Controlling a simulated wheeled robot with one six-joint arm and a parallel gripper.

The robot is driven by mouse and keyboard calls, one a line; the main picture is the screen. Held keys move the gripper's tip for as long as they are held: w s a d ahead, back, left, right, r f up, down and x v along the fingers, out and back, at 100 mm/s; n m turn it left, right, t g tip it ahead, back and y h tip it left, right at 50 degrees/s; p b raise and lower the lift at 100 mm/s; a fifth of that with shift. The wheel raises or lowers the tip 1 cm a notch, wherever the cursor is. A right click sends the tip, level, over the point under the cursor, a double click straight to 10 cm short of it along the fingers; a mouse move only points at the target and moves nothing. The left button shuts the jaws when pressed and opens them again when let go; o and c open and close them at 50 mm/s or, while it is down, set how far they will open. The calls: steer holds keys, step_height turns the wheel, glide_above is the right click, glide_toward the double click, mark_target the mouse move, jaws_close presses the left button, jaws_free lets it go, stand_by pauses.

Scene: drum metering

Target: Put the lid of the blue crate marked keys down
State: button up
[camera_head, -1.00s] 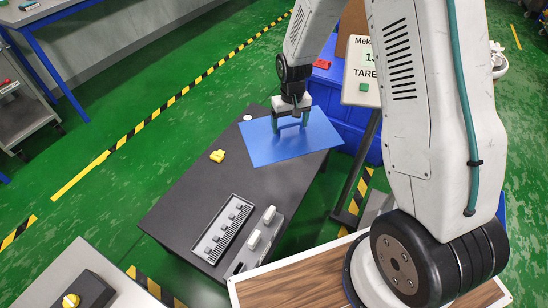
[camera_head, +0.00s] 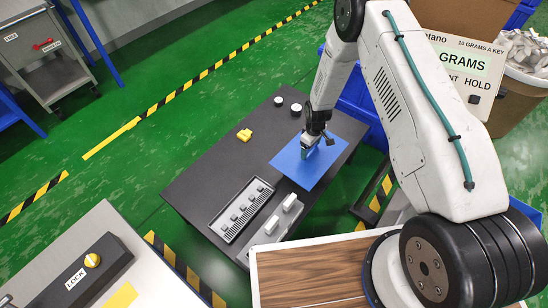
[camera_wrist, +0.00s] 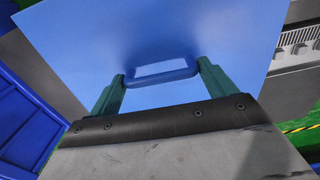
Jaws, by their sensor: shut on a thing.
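The blue lid (camera_head: 338,145) is a flat square panel over the right part of the dark table (camera_head: 215,170). I cannot tell whether it touches the table top. My gripper (camera_head: 308,150) is shut on the lid's handle; the wrist view shows the handle (camera_wrist: 160,77) between my two teal fingers. A blue crate (camera_head: 362,112) stands behind the table, partly hidden by my arm. It also shows at the left of the wrist view (camera_wrist: 28,120). No marking on it is readable.
On the table are a yellow piece (camera_head: 244,135), two white-topped round things (camera_head: 296,108), a grey slotted rack (camera_head: 240,208) and pale blocks (camera_head: 290,203). A display board (camera_head: 465,65) stands at the right. A LOCK panel (camera_head: 85,272) is at the lower left.

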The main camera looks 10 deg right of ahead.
step_height(320, 180, down, 12)
steer(key=shift+a+r, duration=0.1)
steer(key=shift+r, duration=0.15)
stand_by(0.3)
steer(key=o, duration=1.1)
steer(key=shift+f, duration=0.2)
steer(key=shift+r, duration=0.15)
step_height(320, 180, up, 12)
steer(key=shift+r, duration=0.1)
